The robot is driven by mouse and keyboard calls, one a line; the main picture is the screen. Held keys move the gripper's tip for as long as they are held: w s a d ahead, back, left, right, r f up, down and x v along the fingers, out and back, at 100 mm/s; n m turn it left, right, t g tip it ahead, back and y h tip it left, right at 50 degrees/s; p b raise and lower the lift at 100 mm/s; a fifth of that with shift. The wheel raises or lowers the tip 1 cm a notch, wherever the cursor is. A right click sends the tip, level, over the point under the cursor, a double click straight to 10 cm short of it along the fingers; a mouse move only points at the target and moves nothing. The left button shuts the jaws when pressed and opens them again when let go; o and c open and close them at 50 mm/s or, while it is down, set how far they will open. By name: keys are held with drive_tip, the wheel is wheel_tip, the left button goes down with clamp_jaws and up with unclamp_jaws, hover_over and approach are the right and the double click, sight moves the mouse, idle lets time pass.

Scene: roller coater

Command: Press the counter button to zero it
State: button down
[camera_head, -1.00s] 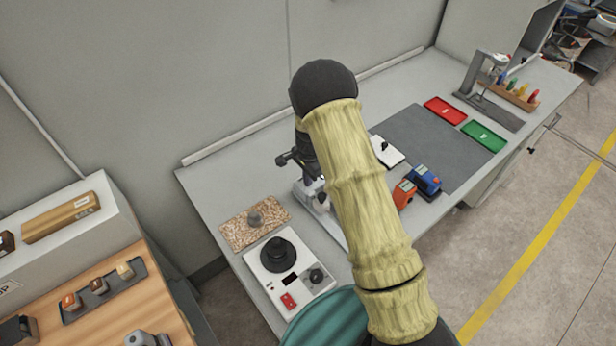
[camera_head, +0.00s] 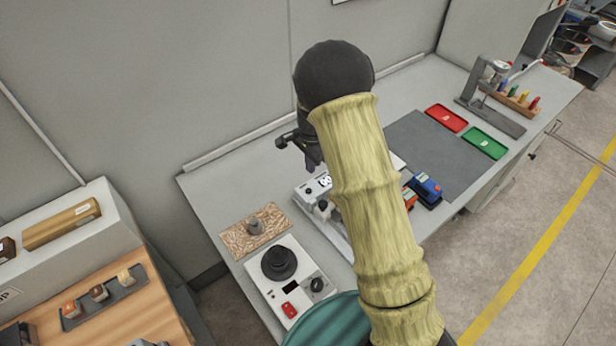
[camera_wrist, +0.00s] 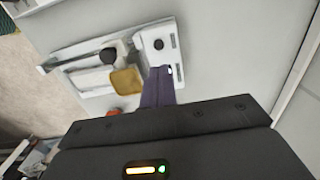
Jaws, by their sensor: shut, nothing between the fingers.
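A light-grey counter box with a round black button (camera_wrist: 158,44) lies just beyond my fingertips in the wrist view. In the head view the counter (camera_head: 313,188), with its small display (camera_head: 325,181), shows left of my arm. My gripper (camera_head: 314,166) has purple fingers and points down above the counter, apart from it as far as I can see. In the wrist view my gripper (camera_wrist: 160,70) is shut and empty, with its tips at the near side of the button. The display's digits are too small to read surely.
The coater with a yellow pad (camera_wrist: 127,81) and a dark knob (camera_wrist: 108,56) stands beside the counter. A white device with a black dial (camera_head: 279,262) and a speckled board (camera_head: 242,236) are nearer on the bench. Trays (camera_head: 446,117) lie far right.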

drive_tip(key=shift+r+b, duration=0.45)
drive_tip(key=shift+r, duration=1.8)
drive_tip(key=shift+s, duration=0.1)
drive_tip(key=s+d+r+n+t, duration=0.1)
drive_tip(key=s+d+n, duration=0.2)
drive_tip(key=s, duration=0.4)
drive_tip(key=s+d+r+n+b, duration=0.1)
drive_tip(key=s+d+n, duration=0.3)
drive_tip(key=s, duration=0.4)
drive_tip(key=s+d+r+n+t, duration=0.1)
drive_tip(key=s+d+r+n, duration=0.1)
drive_tip(key=s, duration=0.5)
drive_tip(key=shift+s+d+r+n+t, duration=0.35)
drive_tip(key=shift+d+n, duration=0.35)
drive_tip(key=shift+n, duration=0.5)
